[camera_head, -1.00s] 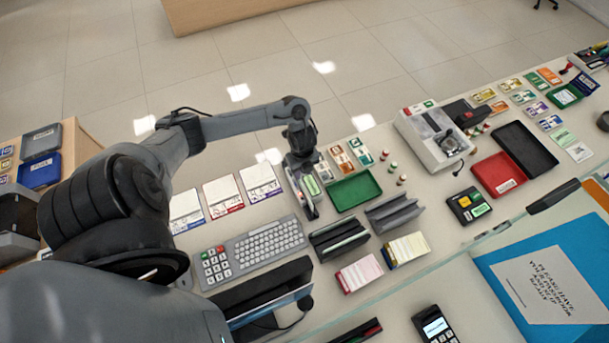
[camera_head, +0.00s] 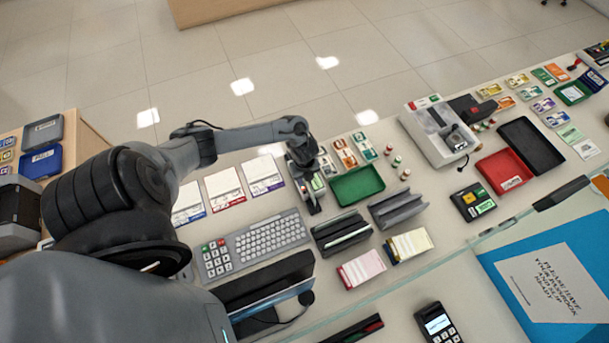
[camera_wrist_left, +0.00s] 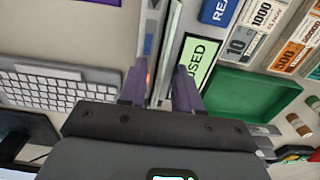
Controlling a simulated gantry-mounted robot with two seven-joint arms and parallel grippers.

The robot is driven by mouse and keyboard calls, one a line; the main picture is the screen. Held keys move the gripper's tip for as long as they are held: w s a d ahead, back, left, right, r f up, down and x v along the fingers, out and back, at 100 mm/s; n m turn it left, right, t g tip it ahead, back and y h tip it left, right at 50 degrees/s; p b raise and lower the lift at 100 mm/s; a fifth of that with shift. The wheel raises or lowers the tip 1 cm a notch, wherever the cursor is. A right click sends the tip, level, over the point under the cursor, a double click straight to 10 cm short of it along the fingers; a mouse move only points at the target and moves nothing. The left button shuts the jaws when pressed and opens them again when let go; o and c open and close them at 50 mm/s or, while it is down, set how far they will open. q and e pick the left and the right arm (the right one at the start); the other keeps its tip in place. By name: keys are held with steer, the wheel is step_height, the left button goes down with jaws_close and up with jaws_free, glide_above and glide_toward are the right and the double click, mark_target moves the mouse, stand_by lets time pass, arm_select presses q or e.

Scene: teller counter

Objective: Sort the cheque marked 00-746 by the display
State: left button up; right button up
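My left gripper (camera_head: 314,205) is low over the counter, between the purple-edged form and the green tray. In the left wrist view its two dark fingers (camera_wrist_left: 160,88) are apart. A thin upright edge (camera_wrist_left: 170,45) runs between them; I cannot tell whether it is a cheque or part of a holder, and no clear contact shows. A pale green label reading "USED" (camera_wrist_left: 197,62) lies by the right finger. No marking 00-746 is readable. A dark monitor (camera_head: 262,283) stands at the front, its screen face mostly turned away. My right gripper is not in view.
White forms with blue, red and purple edges, the last being the purple-edged form (camera_head: 262,174), lie left of the gripper. A keyboard (camera_head: 270,236) is in front. A green tray (camera_head: 358,184) and black holder (camera_head: 341,233) are close on the right. A red tray (camera_head: 503,171) is farther right.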

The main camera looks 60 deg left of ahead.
arm_select(q)
steer(key=shift+c, duration=0.5)
jaws_close()
steer(key=shift+r, duration=0.15)
steer(key=shift+r+p, duration=1.4)
steer(key=shift+p, duration=0.15)
steer(key=shift+r+p, duration=2)
steer(key=shift+r, duration=0.05)
steer(key=shift+r+p, duration=2.1)
steer(key=shift+r, duration=0.1)
steer(key=shift+c, duration=2.1)
jaws_free()
jaws_close()
